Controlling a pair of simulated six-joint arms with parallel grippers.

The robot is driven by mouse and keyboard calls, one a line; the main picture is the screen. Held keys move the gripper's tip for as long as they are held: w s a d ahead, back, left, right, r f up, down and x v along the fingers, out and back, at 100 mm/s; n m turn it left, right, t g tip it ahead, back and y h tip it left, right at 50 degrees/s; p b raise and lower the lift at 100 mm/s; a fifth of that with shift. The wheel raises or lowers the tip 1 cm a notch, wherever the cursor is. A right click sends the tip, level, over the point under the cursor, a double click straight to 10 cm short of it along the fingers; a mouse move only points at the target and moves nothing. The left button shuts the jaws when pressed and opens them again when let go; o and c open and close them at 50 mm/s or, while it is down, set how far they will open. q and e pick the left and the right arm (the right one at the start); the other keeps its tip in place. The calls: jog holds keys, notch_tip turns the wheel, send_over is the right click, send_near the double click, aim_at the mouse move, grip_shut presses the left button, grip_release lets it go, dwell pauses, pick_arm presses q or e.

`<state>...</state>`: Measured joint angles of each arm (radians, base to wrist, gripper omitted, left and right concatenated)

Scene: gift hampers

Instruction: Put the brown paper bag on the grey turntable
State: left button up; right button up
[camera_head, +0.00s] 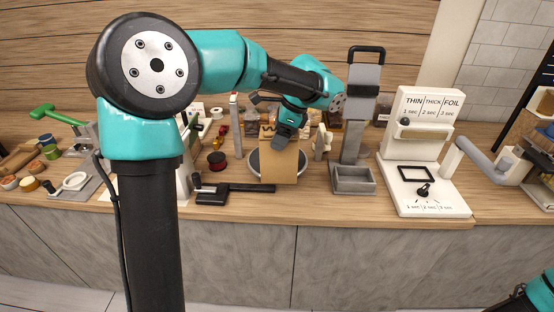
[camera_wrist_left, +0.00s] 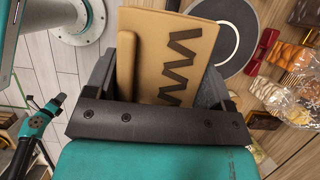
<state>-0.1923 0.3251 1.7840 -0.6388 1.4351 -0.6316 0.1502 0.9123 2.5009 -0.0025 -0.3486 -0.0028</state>
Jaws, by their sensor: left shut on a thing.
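The brown paper bag (camera_head: 280,165) is upright, with a dark zigzag on its face in the left wrist view (camera_wrist_left: 165,50). My left gripper (camera_head: 284,134) is shut on its upper part, with the bag between the fingers (camera_wrist_left: 155,88). The grey turntable (camera_head: 254,163) is a round disc with a dark rim, partly hidden behind the bag in the head view. In the left wrist view the turntable (camera_wrist_left: 241,28) shows beyond the bag's upper right. I cannot tell whether the bag touches it. Only part of my right arm shows, at the lower right of the head view.
A black-handled tool (camera_head: 235,189) lies in front of the turntable. A grey stand with a tray (camera_head: 353,180) and a white sealing machine (camera_head: 420,150) stand to the right. A dark red spool (camera_head: 217,161) is to the left. Packaged goods (camera_wrist_left: 290,85) lie beside the turntable.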

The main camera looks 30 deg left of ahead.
pick_arm(q)
jog(key=shift+a, duration=0.15)
jog(key=w+a+f, duration=0.1)
jog(key=w+a, duration=0.7)
jog(key=w, duration=0.5)
jog(key=shift+f, duration=0.2)
jog(key=shift+w+a+f, duration=0.1)
jog(key=shift+w+f, duration=0.05)
jog(key=shift+f, duration=0.75)
jog(key=shift+w+a+f, duration=0.1)
jog(key=shift+w+f, duration=0.05)
jog(key=shift+f, duration=0.85)
jog(key=o, duration=1.5)
